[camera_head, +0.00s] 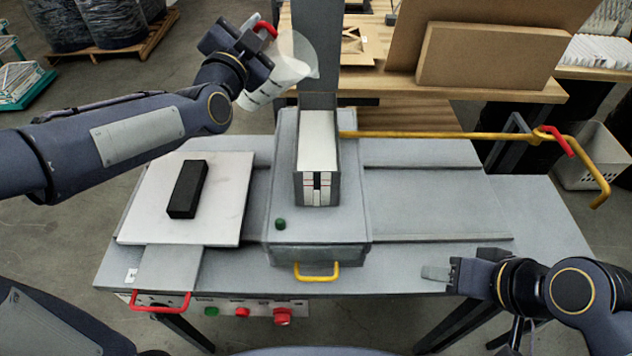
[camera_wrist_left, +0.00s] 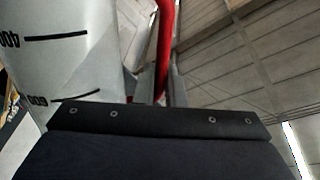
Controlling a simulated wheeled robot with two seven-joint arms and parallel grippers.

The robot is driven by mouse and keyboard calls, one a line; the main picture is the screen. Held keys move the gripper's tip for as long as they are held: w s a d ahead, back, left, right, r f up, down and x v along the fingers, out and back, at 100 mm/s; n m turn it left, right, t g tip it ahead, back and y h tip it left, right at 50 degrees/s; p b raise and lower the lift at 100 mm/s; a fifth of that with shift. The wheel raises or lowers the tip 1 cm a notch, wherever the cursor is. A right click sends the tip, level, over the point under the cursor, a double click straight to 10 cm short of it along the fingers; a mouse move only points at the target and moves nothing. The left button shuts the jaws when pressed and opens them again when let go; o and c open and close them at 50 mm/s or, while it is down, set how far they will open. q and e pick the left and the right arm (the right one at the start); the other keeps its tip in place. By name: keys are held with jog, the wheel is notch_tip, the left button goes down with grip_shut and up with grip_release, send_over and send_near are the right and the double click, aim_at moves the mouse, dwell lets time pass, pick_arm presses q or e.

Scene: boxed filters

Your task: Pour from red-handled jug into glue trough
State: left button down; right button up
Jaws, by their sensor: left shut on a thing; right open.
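The white jug (camera_head: 288,72) with a red handle (camera_head: 265,29) is in the air behind and above the left part of the machine table, tilted to the right. My left gripper (camera_head: 258,42) is shut on the red handle. In the left wrist view, the jug wall (camera_wrist_left: 75,45) with dark scale marks and the red handle (camera_wrist_left: 165,45) are close up. The glue trough cannot be told for sure; a grey upright channel (camera_head: 318,150) with a white inside stands on the middle housing, right of and below the jug. My right gripper (camera_head: 437,272) is open and empty at the table's front right.
A black block (camera_head: 187,188) lies on a white plate (camera_head: 233,192) at the left. A yellow bar (camera_head: 440,135) with a red grip reaches right from the housing. Cardboard panels (camera_head: 490,55) stand on a wooden bench behind. The table's right part is clear.

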pick_arm(q)
jog(key=shift+s+d+f+m+h+b, duration=0.2)
jog(key=shift+d+m, duration=0.15)
jog(key=shift+m, duration=0.3)
jog(key=shift+s+d+f+m+h+b, duration=0.15)
jog(key=shift+d+m+b, duration=0.2)
jog(key=shift+m, duration=0.35)
jog(key=shift+s+d+f+m+h+b, duration=0.1)
jog(key=shift+d+f+m, duration=0.1)
jog(key=shift+d+m, duration=0.35)
dwell(6.1)
